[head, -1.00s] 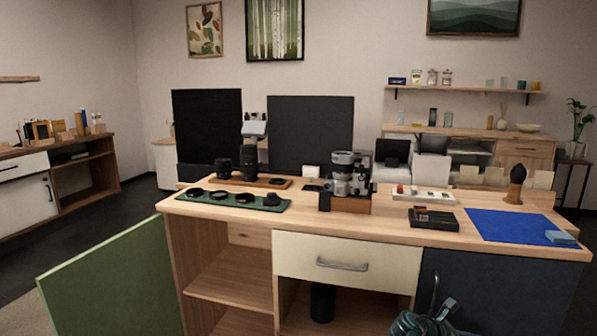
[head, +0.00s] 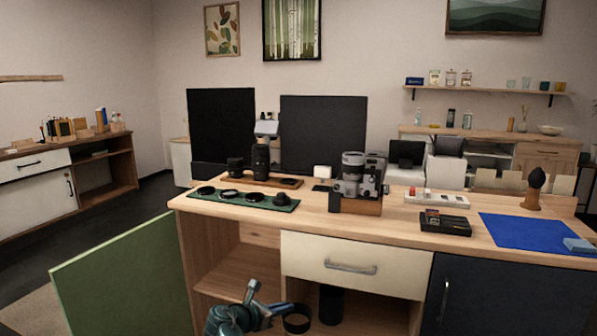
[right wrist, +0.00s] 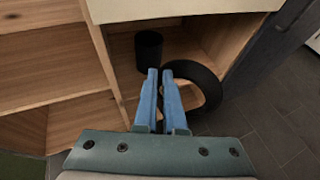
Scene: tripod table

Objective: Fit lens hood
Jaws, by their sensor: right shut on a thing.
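My right gripper (head: 284,309) is low in front of the desk, shut on a black ring, which looks like the lens hood (head: 297,324). In the right wrist view the blue fingertips (right wrist: 159,72) are close together at the near edge of the ring (right wrist: 207,78), which sticks out to their right. The silver and black camera (head: 375,183) stands on a wooden block on the desk, well above the gripper, with a lens barrel (head: 353,166) on it. My left gripper is not in view.
The desk front has a cream drawer (head: 330,252) and open shelves. A black cylinder (head: 331,305) stands in the compartment under the drawer, also seen in the right wrist view (right wrist: 148,50). A green tray (head: 284,205) with several round items and a blue mat (head: 530,232) lie on top.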

